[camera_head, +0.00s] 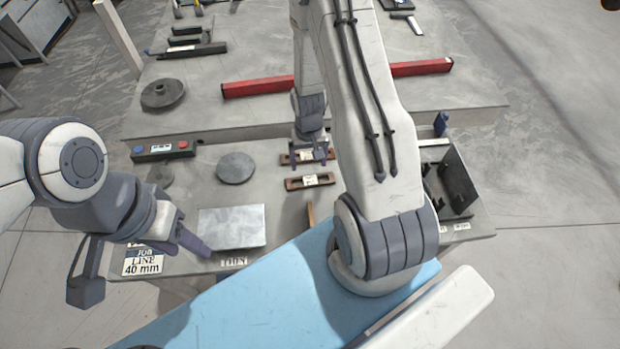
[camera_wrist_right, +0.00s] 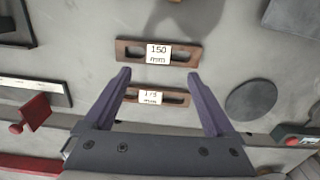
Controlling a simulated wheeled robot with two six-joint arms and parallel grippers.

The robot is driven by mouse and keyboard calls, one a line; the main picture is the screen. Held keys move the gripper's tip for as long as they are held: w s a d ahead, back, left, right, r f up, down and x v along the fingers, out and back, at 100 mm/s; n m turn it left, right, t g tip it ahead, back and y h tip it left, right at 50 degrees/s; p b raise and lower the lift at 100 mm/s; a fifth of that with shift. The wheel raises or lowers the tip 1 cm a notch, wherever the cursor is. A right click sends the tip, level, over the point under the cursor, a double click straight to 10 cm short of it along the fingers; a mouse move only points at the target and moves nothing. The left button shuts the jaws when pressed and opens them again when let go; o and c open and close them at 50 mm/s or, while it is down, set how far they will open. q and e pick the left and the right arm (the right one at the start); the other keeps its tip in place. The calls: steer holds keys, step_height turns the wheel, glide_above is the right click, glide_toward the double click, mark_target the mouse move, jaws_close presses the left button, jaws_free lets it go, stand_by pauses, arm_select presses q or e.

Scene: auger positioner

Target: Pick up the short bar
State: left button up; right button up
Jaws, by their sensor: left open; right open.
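Two brown slotted bars with white labels lie on the bench. The nearer one, labelled 150 mm (camera_head: 292,184), also shows in the right wrist view (camera_wrist_right: 186,53), just beyond my fingertips. The farther bar (camera_head: 286,160) has a hard-to-read label, perhaps 175 mm, and shows between my fingers in the right wrist view (camera_wrist_right: 173,98). My left gripper (camera_head: 147,275) is open and empty at the bench's left front.
A grey plate (camera_head: 232,227) and a round disc (camera_head: 236,168) lie left of the bars. A button box (camera_head: 164,150) stands further left. A black open holder (camera_head: 455,185) is at right. A long red bar (camera_head: 258,87) lies behind. My right arm hides part of the bench.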

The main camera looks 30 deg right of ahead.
mark_target(310, 180)
step_height(310, 180, down, 2)
steer(key=shift+f, duration=0.25)
steer(key=shift+s+f+p, duration=0.2)
steer(key=shift+f+p, duration=0.35)
step_height(310, 180, down, 3)
steer(key=shift+s+f+p, duration=0.1)
steer(key=shift+s+p, duration=0.05)
steer(key=shift+p, duration=0.4)
steer(key=shift+f, duration=0.45)
jaws_close()
